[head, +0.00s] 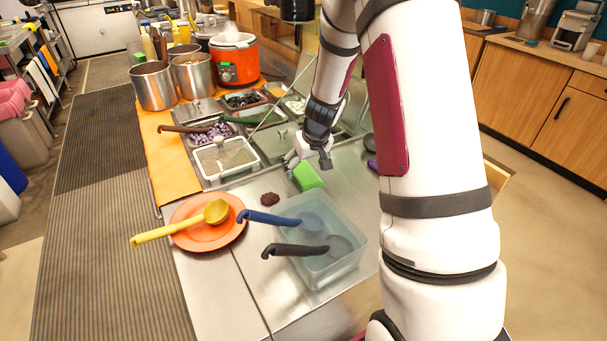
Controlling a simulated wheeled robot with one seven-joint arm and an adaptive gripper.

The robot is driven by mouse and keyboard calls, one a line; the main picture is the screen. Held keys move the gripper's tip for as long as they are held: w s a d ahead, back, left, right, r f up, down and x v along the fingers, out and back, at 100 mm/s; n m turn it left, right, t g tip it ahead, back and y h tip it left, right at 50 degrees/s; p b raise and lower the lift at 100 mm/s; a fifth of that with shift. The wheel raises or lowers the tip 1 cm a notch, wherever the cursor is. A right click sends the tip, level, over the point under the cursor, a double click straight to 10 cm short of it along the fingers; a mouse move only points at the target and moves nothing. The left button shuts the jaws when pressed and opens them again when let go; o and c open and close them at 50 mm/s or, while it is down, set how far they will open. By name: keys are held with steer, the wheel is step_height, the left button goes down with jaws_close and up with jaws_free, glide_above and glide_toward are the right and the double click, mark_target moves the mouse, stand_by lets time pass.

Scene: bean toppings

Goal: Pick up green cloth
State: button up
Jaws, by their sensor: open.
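A bright green block-like piece, which I take for the green cloth (308,178), lies on the steel counter behind the clear bin. My gripper (306,160) is open, just above and behind the cloth in the head view. I cannot tell whether the fingers touch the cloth. Nothing shows between the fingers.
A clear bluish bin (345,225) holds a blue ladle (268,217) and a black ladle (295,249). An orange plate (190,235) bears a yellow ladle (180,223). A dark brown lump (270,199) lies left of the cloth. Topping trays (226,158) stand behind.

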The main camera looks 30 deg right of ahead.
steer(key=shift+x, duration=0.95)
steer(key=c, duration=1.3)
steer(key=shift+o, duration=0.2)
steer(key=shift+r, duration=0.1)
step_height(320, 180, up, 28)
steer(key=shift+p, duration=0.45)
steer(key=o, duration=0.6)
steer(key=shift+c, duration=0.2)
steer(key=c, duration=0.4)
